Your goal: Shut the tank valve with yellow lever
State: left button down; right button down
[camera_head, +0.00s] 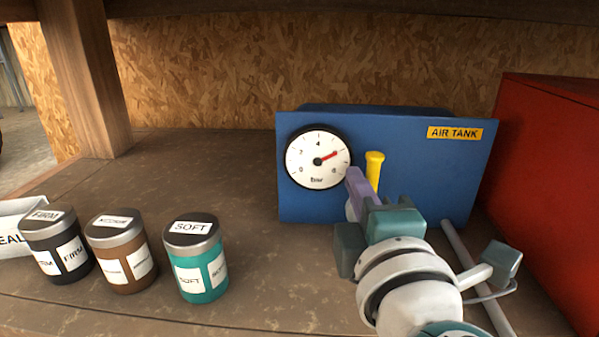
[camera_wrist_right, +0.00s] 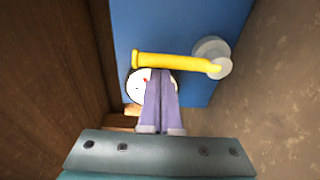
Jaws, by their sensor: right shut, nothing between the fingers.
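The blue air tank box (camera_head: 440,170) carries a yellow "AIR TANK" label and a round white pressure gauge (camera_head: 304,160) with a red needle. The yellow lever (camera_head: 375,165) stands roughly upright on its front, right of the gauge. Its lower end is hidden behind my right gripper (camera_head: 352,178). In the right wrist view the lever (camera_wrist_right: 175,61) runs across to a grey pivot (camera_wrist_right: 212,52). My right gripper's purple fingers (camera_wrist_right: 160,84) are together and empty, close beside the lever. I cannot tell whether they touch it. My left gripper is not in view.
Three lidded jars, black (camera_head: 66,262), brown (camera_head: 124,263) and teal (camera_head: 205,272), stand on the bench at the left. A red box (camera_head: 545,170) rises close on the right. A grey pipe (camera_head: 455,242) lies near my right arm.

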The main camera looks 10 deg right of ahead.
jog(key=shift+d+f, duration=0.1)
jog(key=shift+s+d+m+b, duration=0.1)
jog(key=shift+d+m+b, duration=0.05)
jog(key=shift+m+b, duration=0.3)
jog(key=shift+d, duration=0.1)
